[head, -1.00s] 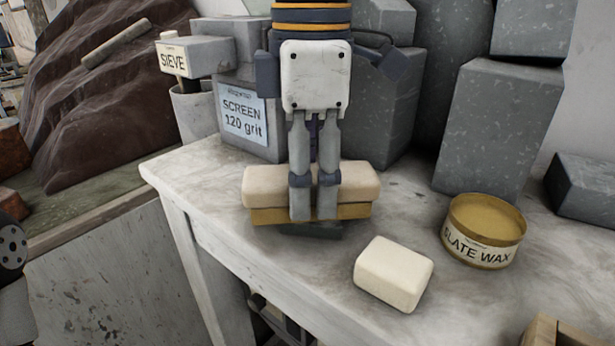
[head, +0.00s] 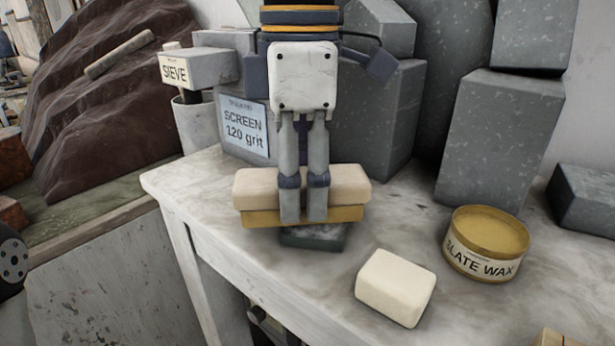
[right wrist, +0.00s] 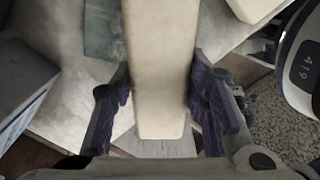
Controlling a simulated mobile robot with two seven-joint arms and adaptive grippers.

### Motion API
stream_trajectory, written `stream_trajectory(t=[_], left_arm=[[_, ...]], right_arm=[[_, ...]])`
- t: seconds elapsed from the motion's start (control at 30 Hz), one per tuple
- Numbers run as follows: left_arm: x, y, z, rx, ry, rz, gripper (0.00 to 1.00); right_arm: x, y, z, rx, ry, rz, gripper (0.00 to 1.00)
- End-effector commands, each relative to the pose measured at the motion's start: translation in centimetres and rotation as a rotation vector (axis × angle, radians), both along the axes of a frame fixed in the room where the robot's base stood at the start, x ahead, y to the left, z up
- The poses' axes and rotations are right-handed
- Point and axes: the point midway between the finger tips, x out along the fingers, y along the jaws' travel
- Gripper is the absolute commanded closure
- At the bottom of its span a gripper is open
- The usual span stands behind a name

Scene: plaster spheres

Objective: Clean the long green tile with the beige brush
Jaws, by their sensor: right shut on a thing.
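My right gripper (head: 303,217) comes down from the top and is shut on the beige brush (head: 345,185), a long pale block with a yellow-tan lower layer. In the right wrist view the gripper's purple-padded fingers (right wrist: 160,98) sit on both sides of the brush (right wrist: 160,50). The dark green tile (head: 318,237) lies on the table under the brush; its front part shows, the rest is hidden. A piece of it also shows in the right wrist view (right wrist: 104,30). I cannot tell whether the brush touches it. My left gripper is not in view.
A cream block (head: 396,287) lies in front to the right, and a slate wax tin (head: 486,243) stands beyond it. Grey stone blocks (head: 500,135) and a screen box (head: 243,128) line the back. The pale table's (head: 205,200) left edge is close to the brush.

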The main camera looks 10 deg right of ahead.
Motion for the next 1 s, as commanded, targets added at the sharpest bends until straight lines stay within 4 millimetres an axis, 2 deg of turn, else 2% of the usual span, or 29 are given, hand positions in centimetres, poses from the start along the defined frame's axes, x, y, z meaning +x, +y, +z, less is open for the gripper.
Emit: stream_trajectory(t=[0.8, 1.0], left_arm=[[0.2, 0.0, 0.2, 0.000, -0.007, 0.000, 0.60], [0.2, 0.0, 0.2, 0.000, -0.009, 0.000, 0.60]], right_arm=[[0.0, 0.0, -1.2, 0.000, -0.002, 0.000, 0.81], [-0.1, -1.1, -1.0, 0.000, -0.001, -0.002, 0.81]])
